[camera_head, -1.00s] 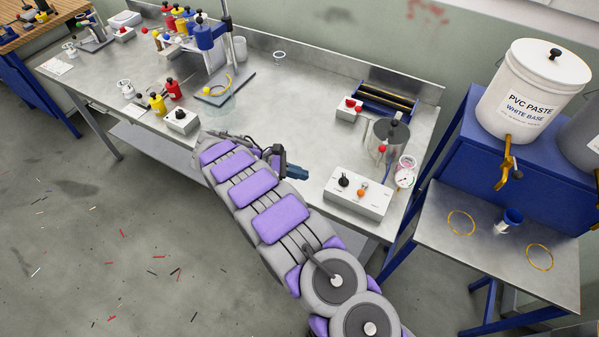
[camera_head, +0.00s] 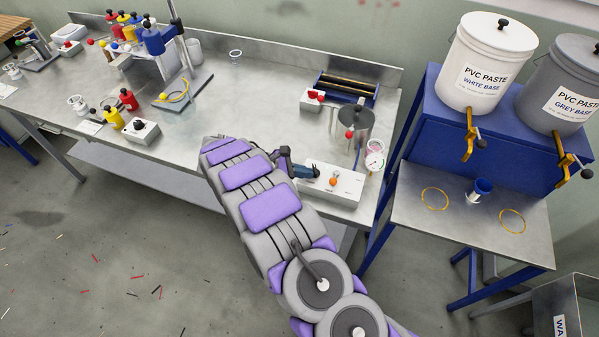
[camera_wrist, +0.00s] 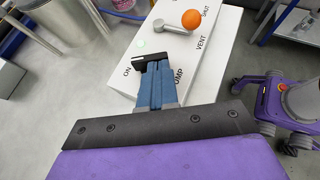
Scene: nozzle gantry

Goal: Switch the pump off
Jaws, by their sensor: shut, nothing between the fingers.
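The white control box (camera_head: 345,187) sits near the right front corner of the steel bench. In the wrist view, the white box (camera_wrist: 214,62) carries a black pump knob (camera_wrist: 152,60) beside the word ON, with the rest of the PUMP lettering partly hidden by my fingers. A pale green lamp (camera_wrist: 141,43) shows beyond the knob. My gripper (camera_wrist: 155,78) has its blue fingers shut and empty, with the tips at the knob; I cannot tell whether they touch it. In the head view, my gripper (camera_head: 308,172) reaches over the box's left end.
An orange-ended vent lever (camera_wrist: 190,20) is on the same box, with SHUT and VENT labels. Paste buckets (camera_head: 485,65) stand on a blue stand at right.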

